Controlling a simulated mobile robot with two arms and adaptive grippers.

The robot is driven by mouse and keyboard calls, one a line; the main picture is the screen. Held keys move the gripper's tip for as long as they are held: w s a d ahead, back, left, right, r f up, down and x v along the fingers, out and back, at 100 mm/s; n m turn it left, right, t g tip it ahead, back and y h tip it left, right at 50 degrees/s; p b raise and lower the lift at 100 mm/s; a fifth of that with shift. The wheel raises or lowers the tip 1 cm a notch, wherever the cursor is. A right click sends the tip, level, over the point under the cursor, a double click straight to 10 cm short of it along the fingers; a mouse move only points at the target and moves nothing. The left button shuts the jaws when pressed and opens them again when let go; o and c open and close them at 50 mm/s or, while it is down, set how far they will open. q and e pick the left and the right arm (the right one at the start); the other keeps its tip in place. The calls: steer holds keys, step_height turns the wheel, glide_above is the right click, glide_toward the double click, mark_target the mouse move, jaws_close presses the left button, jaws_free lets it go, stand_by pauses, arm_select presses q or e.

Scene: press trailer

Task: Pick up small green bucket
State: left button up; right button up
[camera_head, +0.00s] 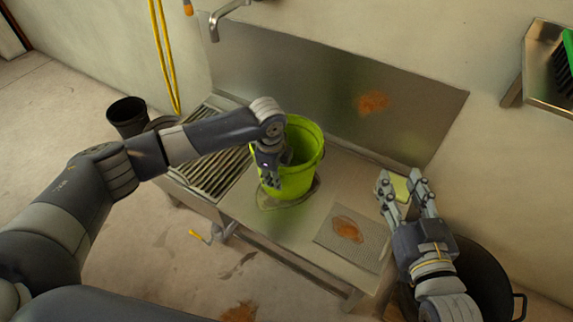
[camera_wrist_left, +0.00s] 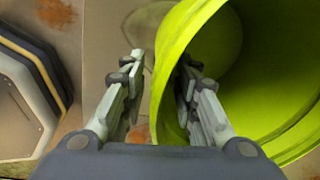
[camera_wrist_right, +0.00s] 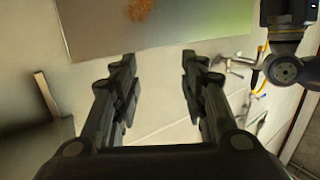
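The small green bucket (camera_head: 296,184) stands upright on the metal counter (camera_head: 240,208). My left gripper (camera_head: 270,178) is at the bucket's near-left rim, pointing down. In the left wrist view, the bucket (camera_wrist_left: 272,105) fills the right side, and my left gripper (camera_wrist_left: 160,65) has its fingers apart, one outside the wall and one inside the mouth. A gap shows between the fingers and the rim. My right gripper (camera_head: 400,182) is open and empty at the counter's right end, away from the bucket; its spread fingers also show in the right wrist view (camera_wrist_right: 160,70).
A slatted drainer (camera_head: 215,170) lies left of the bucket. A stained patterned mat (camera_head: 375,246) lies on the counter to the right. A yellow-green sponge (camera_head: 401,188) is behind my right fingers. A dark pot (camera_head: 490,285) stands at lower right, a black bucket (camera_head: 127,115) at left.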

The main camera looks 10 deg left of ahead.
arm_select(q)
jaws_close()
steer(key=shift+r, duration=0.2)
stand_by(0.3)
